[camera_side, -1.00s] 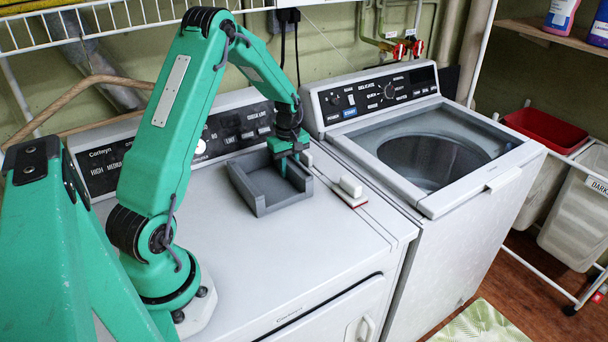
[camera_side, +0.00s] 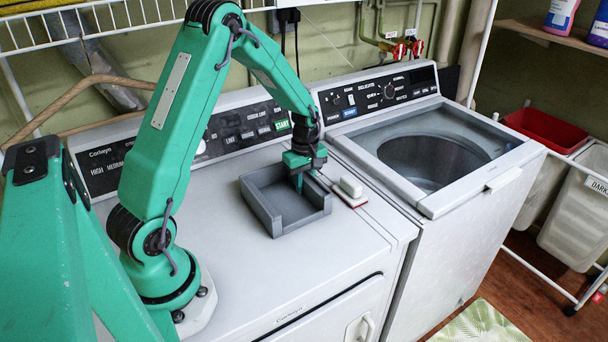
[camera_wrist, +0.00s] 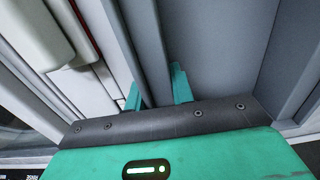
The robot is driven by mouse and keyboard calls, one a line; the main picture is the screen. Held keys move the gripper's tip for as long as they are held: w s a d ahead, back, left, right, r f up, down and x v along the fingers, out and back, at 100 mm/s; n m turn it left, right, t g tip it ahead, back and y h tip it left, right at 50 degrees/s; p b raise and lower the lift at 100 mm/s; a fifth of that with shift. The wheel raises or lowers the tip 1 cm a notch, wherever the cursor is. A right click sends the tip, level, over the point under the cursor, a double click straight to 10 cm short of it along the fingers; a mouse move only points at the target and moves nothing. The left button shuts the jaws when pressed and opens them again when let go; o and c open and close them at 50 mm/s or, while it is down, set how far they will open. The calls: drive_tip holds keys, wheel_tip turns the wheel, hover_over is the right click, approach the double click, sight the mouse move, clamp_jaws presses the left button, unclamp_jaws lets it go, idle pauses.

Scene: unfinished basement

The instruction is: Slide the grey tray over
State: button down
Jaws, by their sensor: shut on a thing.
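The grey tray (camera_side: 303,220) lies on the white top of the left machine. It is shallow, with raised walls around an empty floor. My gripper (camera_side: 298,182) reaches down onto its far right wall and is shut on that wall. In the wrist view my gripper's green fingers (camera_wrist: 157,88) stand on either side of the grey tray wall (camera_wrist: 145,50). The fingertips' lower ends are partly hidden by the wall and the gripper body.
A white brush-like block with a red edge (camera_side: 351,187) lies close to the tray's right side; it also shows in the wrist view (camera_wrist: 48,30). A control panel (camera_side: 240,135) rises behind. The open-topped washer (camera_side: 435,160) stands to the right. The front of the machine top (camera_side: 300,265) is clear.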

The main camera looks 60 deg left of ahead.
sight(321, 191)
drive_tip(key=shift+d, duration=3.75)
drive_tip(key=c, duration=1.1)
unclamp_jaws()
drive_tip(key=shift+r, duration=0.1)
wheel_tip(321, 191, up, 7)
drive_tip(key=shift+r, duration=0.3)
